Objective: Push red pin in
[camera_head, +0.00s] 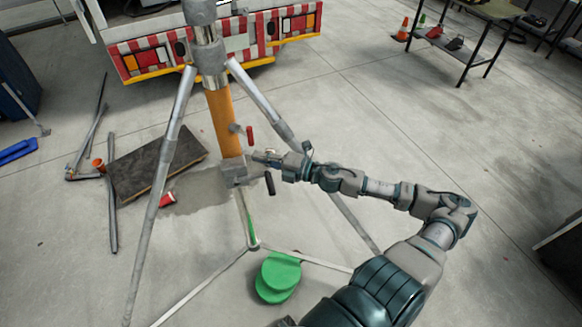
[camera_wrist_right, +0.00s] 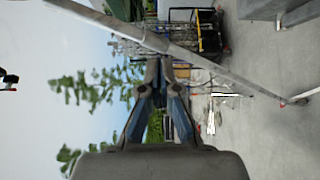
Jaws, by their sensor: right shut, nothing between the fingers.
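A red pin (camera_head: 250,136) sticks out at the right side of the orange column (camera_head: 221,120) of a metal tripod stand, in the head view. My right gripper (camera_head: 257,155) is shut and empty, a little below the red pin and close to the column's grey lower block (camera_head: 233,170). I cannot tell whether it touches the column. In the right wrist view the gripper's fingers (camera_wrist_right: 158,68) are together, and no red pin can be made out there. My left gripper is not in view.
A black handle (camera_head: 270,183) hangs just below my right gripper. Tripod legs (camera_head: 165,180) spread on both sides. A green object (camera_head: 277,276) lies on the floor in front. A dark board (camera_head: 157,165) lies at the left. A red-and-white striped truck rear (camera_head: 150,55) stands behind.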

